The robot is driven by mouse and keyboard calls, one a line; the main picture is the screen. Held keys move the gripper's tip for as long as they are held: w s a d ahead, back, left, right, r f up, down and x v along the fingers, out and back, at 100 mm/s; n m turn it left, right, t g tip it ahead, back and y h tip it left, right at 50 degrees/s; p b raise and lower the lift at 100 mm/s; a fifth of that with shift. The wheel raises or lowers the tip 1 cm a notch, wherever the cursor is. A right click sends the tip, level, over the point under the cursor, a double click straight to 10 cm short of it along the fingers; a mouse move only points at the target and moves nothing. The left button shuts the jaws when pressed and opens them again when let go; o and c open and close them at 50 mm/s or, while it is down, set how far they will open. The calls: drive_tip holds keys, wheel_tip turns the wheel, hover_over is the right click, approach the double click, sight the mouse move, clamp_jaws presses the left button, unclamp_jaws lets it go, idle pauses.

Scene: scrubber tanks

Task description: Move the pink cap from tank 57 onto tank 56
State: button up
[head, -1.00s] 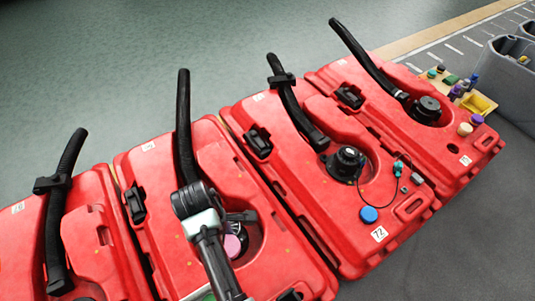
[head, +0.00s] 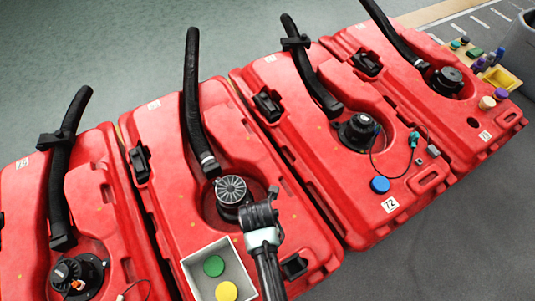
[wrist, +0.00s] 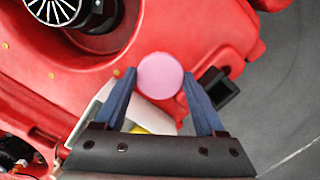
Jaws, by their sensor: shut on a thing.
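My gripper (wrist: 159,80) is shut on the round pink cap (wrist: 159,73), with one blue finger on either side of it. In the head view my gripper (head: 268,198) is over the right part of a red tank (head: 165,130), just right of its finned black motor. The cap is hidden behind my gripper there. Several red tanks stand in a slanted row. One label to the right reads 72 (head: 390,204); the other labels are too small to read surely, so I cannot tell which are 56 and 57.
A grey-white box (head: 190,262) with a green cap (head: 214,266) and a yellow cap (head: 226,291) sits on the same tank. A blue cap (head: 380,184) is on tank 72. Black hoses (head: 194,95) rise from the tanks. Bare floor (head: 440,225) lies at the right.

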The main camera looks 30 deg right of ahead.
drive_tip(key=shift+f+b, duration=1.2)
drive_tip(key=shift+f, duration=1.75)
drive_tip(key=shift+f, duration=0.15)
drive_tip(key=o, duration=1.6)
drive_tip(key=r+p, duration=0.2)
drive_tip(key=r, duration=0.2)
drive_tip(key=r+p, duration=0.2)
drive_tip(key=r, duration=0.2)
drive_tip(key=s+a+r+p, duration=0.1)
drive_tip(key=r+p, duration=0.1)
drive_tip(key=r, duration=0.2)
drive_tip(key=shift+a+r, duration=0.1)
drive_tip(key=shift+r, duration=0.05)
drive_tip(key=shift+w, duration=0.15)
